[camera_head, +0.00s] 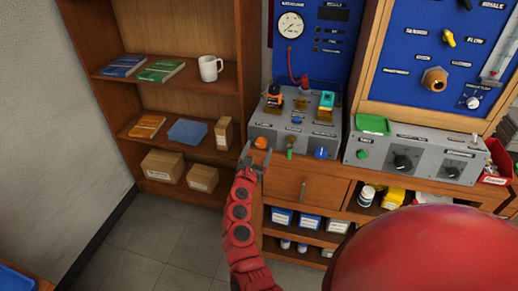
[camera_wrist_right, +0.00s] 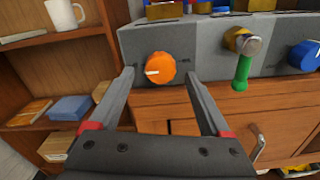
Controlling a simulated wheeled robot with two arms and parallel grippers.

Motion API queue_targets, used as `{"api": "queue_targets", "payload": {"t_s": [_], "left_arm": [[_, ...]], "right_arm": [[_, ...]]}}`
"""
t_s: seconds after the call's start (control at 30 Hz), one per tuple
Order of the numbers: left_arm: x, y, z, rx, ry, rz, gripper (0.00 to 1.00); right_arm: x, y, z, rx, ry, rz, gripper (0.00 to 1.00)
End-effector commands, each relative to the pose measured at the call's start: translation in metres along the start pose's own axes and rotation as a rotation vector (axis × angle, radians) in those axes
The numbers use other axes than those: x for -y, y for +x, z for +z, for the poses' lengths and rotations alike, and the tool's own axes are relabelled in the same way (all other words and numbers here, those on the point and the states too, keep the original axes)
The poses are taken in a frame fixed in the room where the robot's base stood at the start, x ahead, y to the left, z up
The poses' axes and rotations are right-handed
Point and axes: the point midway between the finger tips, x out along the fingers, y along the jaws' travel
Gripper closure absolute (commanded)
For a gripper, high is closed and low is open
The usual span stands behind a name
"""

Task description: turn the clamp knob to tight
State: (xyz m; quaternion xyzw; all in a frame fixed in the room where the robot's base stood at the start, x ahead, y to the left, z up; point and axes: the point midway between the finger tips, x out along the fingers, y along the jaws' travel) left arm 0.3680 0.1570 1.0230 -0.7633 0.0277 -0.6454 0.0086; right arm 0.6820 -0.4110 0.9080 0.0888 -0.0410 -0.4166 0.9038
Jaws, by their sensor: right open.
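An orange round knob (camera_head: 261,142) with a pale pointer mark sits on the front face of the grey test box (camera_head: 270,128); its label is not readable. In the right wrist view the orange knob (camera_wrist_right: 160,67) appears between my open fingertips, with its pointer mark roughly level. My right gripper (camera_head: 257,157) is open and empty, close in front of the knob. In the right wrist view both fingers of the gripper (camera_wrist_right: 159,76) show gaps to the knob; I cannot tell how far the tips reach beside it. My left gripper is not in view.
A green-handled lever (camera_wrist_right: 242,72) and a blue knob (camera_wrist_right: 305,56) stand to the right on the same face. A wooden drawer front (camera_head: 305,184) lies below. A shelf with a white mug (camera_head: 209,68) is at left. A second grey box (camera_head: 425,152) stands at right.

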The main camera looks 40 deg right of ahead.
Motion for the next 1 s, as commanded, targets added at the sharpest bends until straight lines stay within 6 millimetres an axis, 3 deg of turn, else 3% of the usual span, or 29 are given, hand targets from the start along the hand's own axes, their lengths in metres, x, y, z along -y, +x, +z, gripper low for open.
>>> {"api": "queue_targets", "payload": {"t_s": [0.13, 0.43, 0.87, 1.0], "left_arm": [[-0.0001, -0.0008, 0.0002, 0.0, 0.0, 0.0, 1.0], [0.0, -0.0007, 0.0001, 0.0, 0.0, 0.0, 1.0], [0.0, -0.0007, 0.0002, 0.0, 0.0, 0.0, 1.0], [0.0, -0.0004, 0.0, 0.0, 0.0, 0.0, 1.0]], "right_arm": [[-0.0001, 0.0108, 0.0004, 0.001, -0.001, 0.0, 0.19], [0.0001, 0.0122, 0.0004, 0.0, 0.0, 0.0, 0.2], [0.0002, 0.0119, 0.0001, 0.0, 0.0, 0.0, 0.98], [0.0, 0.0118, 0.0002, 0.0, 0.001, 0.0, 1.0]]}}
